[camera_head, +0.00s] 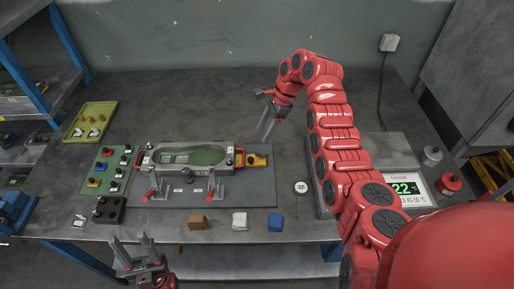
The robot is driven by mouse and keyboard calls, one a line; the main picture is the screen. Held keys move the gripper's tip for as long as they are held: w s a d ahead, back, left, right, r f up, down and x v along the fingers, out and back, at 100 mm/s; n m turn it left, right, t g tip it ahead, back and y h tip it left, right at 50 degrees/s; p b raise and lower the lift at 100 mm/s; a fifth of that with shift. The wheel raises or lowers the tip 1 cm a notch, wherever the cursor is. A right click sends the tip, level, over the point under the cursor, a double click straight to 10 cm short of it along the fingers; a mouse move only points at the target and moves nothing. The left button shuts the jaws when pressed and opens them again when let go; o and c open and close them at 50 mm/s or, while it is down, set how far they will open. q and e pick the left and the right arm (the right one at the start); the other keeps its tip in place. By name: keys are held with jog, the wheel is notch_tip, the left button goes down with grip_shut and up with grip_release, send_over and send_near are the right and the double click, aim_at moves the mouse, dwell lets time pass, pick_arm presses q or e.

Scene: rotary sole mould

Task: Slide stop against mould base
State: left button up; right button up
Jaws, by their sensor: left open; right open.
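The mould base (222,166) is a grey metal block with a green sole-shaped cavity. It sits on a dark grey plate (255,192) on the bench. A yellow stop (257,160) lies at its right end, beside a small red block (239,157); I cannot tell whether the stop touches the base. My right gripper (267,118) is open and empty, above and to the right of the stop, apart from it. My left gripper (131,246) is open and empty at the bench's front edge, left of centre, well away from the mould.
Two red-handled clamps (214,187) stand in front of the mould. A green tray (91,121) and a green board of small parts (108,168) lie left. A brown brush (198,222), a white block (239,221) and a blue block (275,222) line the front. A display (406,188) stands right.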

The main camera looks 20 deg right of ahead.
jog(key=shift+v, duration=2.7)
